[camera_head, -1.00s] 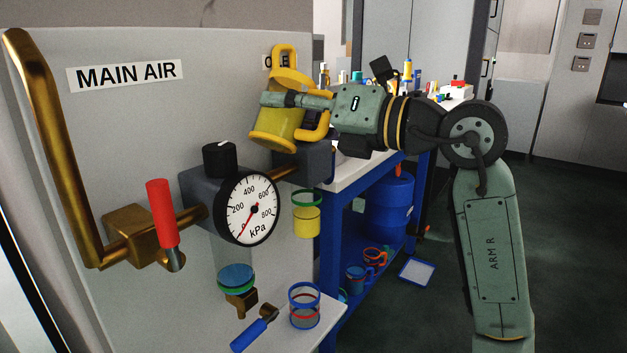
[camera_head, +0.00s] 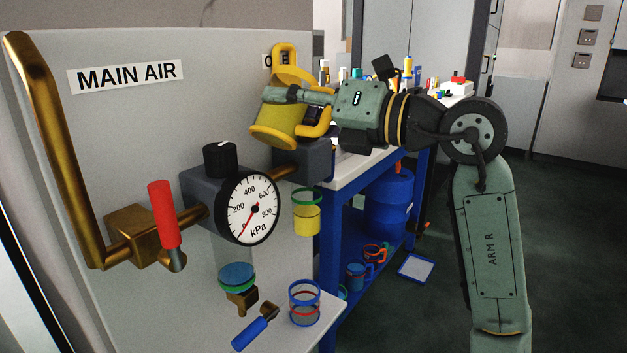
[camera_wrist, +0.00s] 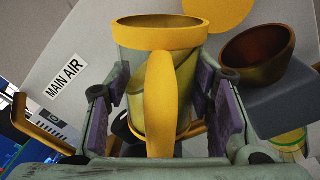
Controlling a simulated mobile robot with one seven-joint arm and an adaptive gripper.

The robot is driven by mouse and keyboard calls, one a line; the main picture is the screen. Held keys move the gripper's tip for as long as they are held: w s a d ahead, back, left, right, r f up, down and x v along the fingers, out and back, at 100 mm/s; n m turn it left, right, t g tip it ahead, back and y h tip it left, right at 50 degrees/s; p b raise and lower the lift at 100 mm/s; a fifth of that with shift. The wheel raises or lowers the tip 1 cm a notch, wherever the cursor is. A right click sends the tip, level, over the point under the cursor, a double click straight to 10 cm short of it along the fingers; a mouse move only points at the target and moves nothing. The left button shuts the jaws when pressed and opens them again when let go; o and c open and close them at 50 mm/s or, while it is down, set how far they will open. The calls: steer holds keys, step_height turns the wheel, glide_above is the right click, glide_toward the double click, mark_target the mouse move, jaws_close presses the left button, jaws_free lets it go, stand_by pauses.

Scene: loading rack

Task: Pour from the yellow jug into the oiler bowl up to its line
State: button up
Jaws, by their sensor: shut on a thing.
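The yellow jug (camera_head: 275,120) is tilted beside and above the oiler block (camera_head: 304,160) in the head view. My gripper (camera_head: 275,94) is shut on it; in the wrist view the fingers (camera_wrist: 165,88) stand either side of the jug (camera_wrist: 160,38), its handle towards the camera. The oiler bowl (camera_head: 306,220) hangs under the block, with a green ring near its top and yellow content below. In the wrist view a brown-lined open cup (camera_wrist: 262,52) sits on the block, right of the jug and apart from it. No stream shows clearly.
A gauge (camera_head: 250,208), a red-handled valve (camera_head: 164,215) and a brass pipe (camera_head: 60,150) line the panel at left. A blue bench (camera_head: 331,235) with small items stands behind.

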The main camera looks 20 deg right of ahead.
mark_target(277, 108)
steer(key=shift+d+f+m, duration=0.1)
steer(key=shift+f+m, duration=0.15)
steer(key=shift+m, duration=0.45)
stand_by(1.4)
steer(key=shift+r+m+p, duration=0.7)
steer(key=shift+m+p, duration=0.6)
stand_by(3.3)
